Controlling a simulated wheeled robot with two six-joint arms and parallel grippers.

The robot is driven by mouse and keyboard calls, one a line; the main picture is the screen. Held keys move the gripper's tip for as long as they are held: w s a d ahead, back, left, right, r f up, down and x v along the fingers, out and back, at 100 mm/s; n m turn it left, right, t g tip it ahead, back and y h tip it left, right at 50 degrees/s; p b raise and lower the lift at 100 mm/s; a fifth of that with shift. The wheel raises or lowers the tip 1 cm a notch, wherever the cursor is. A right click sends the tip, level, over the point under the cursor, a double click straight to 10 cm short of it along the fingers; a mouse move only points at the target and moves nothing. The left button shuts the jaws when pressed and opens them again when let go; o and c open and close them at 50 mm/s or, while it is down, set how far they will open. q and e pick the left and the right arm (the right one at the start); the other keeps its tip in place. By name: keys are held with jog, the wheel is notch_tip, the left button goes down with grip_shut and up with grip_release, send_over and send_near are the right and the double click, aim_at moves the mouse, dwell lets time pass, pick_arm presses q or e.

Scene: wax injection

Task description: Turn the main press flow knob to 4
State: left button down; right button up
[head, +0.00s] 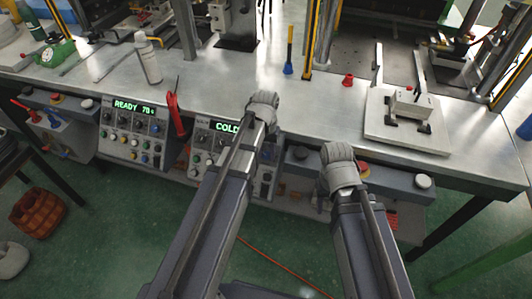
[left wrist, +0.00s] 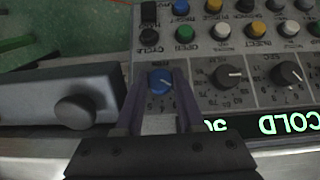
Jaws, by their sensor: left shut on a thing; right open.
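In the left wrist view, which shows the panel upside down, a blue round knob (left wrist: 160,80) sits on the light grey control panel. My left gripper (left wrist: 158,90) has one finger on each side of it and is shut on it. A pale pointer mark shows on the knob, but the scale figures are too small to read surely. In the head view my left gripper (head: 263,107) is at the panel with the COLD display (head: 228,127); its arm hides the knob there. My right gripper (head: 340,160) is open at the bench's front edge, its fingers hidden.
Two black knobs (left wrist: 228,76) and rows of coloured buttons lie beside the blue knob. A grey box with a round button (left wrist: 75,112) is close by. Another panel reads READY (head: 125,104). A white plate fixture (head: 405,125) lies on the bench.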

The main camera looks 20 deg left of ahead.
pick_arm(q)
jog(key=shift+s+d+f+m+y, duration=0.1)
jog(key=shift+d+m+y, duration=0.1)
jog(key=shift+m+y, duration=0.65)
jog(key=shift+d+f+m+t+y+b, duration=0.15)
jog(key=shift+m+t+y+b, duration=0.25)
jog(key=shift+m+y+b, duration=0.6)
jog(key=m+t+y+b, duration=0.1)
jog(key=m+y+b, duration=0.1)
jog(key=y, duration=0.1)
jog(key=shift+s+f, duration=0.1)
jog(key=shift+s, duration=0.05)
jog(key=shift+d+m+t+y+b, duration=0.1)
jog(key=shift+m+t+y+b, duration=0.5)
jog(key=shift+m+b, duration=0.25)
jog(key=c, duration=0.5)
grip_release()
jog(key=shift+r, duration=0.2)
jog(key=shift+r, duration=0.1)
